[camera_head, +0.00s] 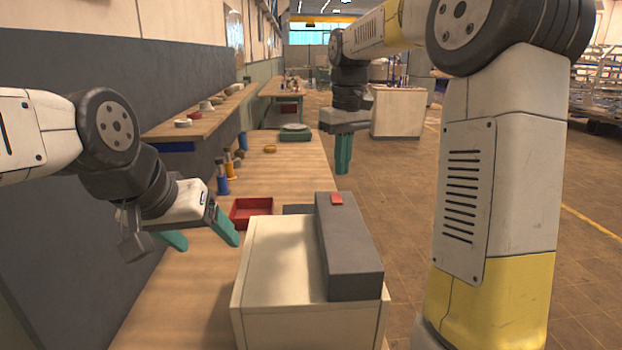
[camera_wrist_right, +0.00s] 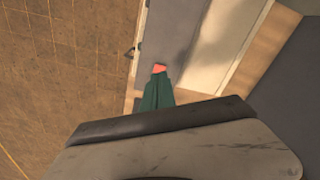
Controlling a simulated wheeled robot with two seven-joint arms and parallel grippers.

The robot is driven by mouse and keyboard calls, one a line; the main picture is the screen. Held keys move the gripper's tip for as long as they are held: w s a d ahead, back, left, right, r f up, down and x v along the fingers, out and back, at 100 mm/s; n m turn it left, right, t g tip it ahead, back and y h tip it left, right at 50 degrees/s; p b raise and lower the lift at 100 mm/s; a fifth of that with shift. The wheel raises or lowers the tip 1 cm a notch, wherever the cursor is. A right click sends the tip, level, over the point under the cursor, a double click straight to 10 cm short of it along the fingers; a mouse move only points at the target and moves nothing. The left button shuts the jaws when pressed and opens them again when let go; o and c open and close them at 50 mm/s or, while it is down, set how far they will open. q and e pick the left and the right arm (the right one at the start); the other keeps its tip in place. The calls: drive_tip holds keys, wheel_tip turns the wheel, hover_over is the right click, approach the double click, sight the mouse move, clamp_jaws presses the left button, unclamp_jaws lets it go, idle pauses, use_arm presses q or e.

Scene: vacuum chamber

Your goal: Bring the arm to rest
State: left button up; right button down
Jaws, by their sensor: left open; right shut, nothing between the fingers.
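My right arm comes in from the right in the head view, bends at a raised elbow and reaches forward. My right gripper (camera_head: 343,168) hangs from it with green fingers pointing down, together and empty. It is beyond the grey-topped box, near the right edge of the bench. In the right wrist view its fingers (camera_wrist_right: 158,90) overlap the red button in the picture; I cannot tell the gap between them. My left gripper (camera_head: 205,238) is open and empty, its green fingers apart, left of the box and above the bench.
A cream box (camera_head: 275,255) with a dark grey top block (camera_head: 350,255) and red button (camera_head: 336,199) stands on the wooden bench (camera_head: 180,300). A red tray (camera_head: 250,207) and blue-based bottles (camera_head: 222,180) stand behind it. Open floor (camera_head: 400,190) lies right.

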drive_tip(key=s+d+f+m+t, duration=0.1)
drive_tip(key=s, duration=0.6)
drive_tip(key=s+d+f+m+t+y, duration=0.1)
drive_tip(key=s+m+t, duration=0.1)
drive_tip(key=s, duration=0.6)
drive_tip(key=s+f+m+t+y, duration=0.1)
drive_tip(key=s+t, duration=0.1)
drive_tip(key=s, duration=0.5)
drive_tip(key=shift+s+d+m, duration=0.15)
drive_tip(key=shift+d+m, duration=0.25)
drive_tip(key=shift+s+f+t, duration=0.2)
drive_tip(key=shift+s+t, duration=0.05)
drive_tip(key=shift+t, duration=0.05)
